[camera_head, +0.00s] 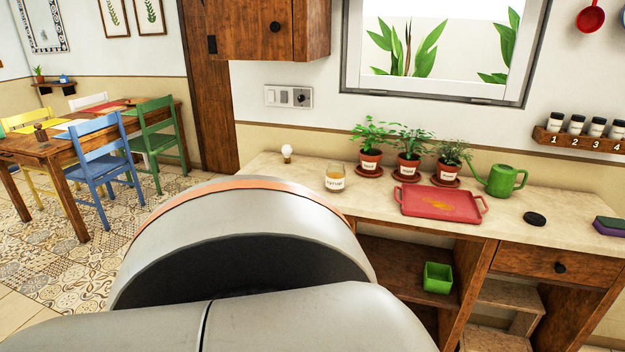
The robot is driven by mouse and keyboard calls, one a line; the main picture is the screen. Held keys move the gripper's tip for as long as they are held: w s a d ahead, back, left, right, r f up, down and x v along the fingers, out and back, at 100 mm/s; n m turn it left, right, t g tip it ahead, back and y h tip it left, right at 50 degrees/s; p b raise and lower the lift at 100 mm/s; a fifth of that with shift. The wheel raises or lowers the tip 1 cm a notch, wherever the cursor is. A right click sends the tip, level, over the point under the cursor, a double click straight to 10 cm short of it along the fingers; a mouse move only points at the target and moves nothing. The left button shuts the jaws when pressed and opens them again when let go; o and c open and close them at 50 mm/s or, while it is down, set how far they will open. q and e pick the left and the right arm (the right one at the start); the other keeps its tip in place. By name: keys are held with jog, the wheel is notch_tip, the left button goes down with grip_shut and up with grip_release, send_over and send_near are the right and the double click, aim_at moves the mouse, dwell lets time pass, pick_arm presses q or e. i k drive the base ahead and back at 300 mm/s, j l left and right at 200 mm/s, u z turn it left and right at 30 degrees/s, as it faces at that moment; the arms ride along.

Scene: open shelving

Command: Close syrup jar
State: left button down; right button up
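A small glass jar (335,178) with amber contents and a pale label stands upright on the counter toward its left part. Its top looks uncovered, but it is small in view. A flat black round lid (535,218) lies on the counter at the right, well apart from the jar. A large grey arm link of mine fills the lower left foreground and hides the front left part of the counter. Neither of my grippers shows in the head view.
Between jar and lid, a red tray (440,205) lies on the counter (400,222), with potted plants (408,153) behind. A green watering can (502,179) stands behind the lid. A sponge (608,226) lies far right. A white bulb-like object (287,153) is behind left.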

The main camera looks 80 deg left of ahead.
aim_at(335, 173)
jog(key=u, duration=2.35)
